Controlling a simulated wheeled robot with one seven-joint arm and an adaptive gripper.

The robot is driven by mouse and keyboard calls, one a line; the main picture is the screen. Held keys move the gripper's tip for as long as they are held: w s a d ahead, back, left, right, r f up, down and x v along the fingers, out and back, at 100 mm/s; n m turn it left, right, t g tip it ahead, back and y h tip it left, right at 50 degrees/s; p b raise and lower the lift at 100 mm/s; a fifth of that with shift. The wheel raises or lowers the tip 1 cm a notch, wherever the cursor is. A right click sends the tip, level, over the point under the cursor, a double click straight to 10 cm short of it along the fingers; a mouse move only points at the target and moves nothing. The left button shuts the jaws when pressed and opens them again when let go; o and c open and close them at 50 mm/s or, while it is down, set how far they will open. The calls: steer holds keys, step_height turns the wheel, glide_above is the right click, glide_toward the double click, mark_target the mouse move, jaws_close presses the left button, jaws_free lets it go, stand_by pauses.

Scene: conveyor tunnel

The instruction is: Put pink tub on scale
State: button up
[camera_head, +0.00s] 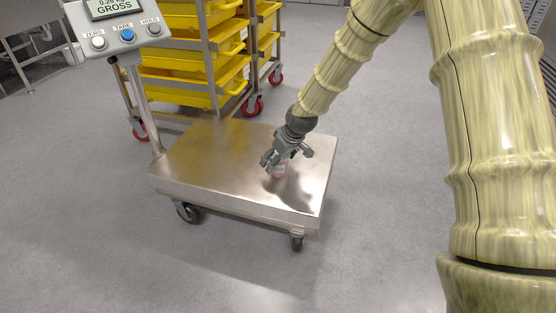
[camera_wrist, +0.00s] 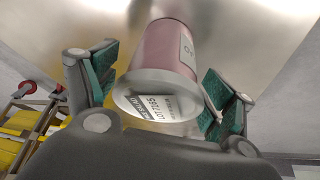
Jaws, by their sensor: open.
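The pink tub (camera_head: 279,171) is on the bare metal platform of the scale (camera_head: 205,160), right of its middle, and appears to stand upright there. In the wrist view the tub (camera_wrist: 168,48) shows its pink side and its white lid with a printed label. My gripper (camera_head: 284,160) is just above and around the tub. In the wrist view its green-padded fingers are open, one on each side of the tub, with a gap on both sides. My gripper hides part of the tub in the head view. The scale's display (camera_head: 112,7) reads about 0.26 and GROSS.
A wheeled metal rack with yellow bins (camera_head: 180,88) stands close behind the scale. The scale's display post (camera_head: 143,110) rises at its left corner. The scale stands on casters. The grey floor (camera_head: 90,240) in front and to the left is clear.

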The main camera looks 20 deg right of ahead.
steer(key=p+v, duration=0.5)
steer(key=v, duration=0.6)
steer(key=shift+s+r, duration=0.15)
steer(key=shift+r, duration=0.15)
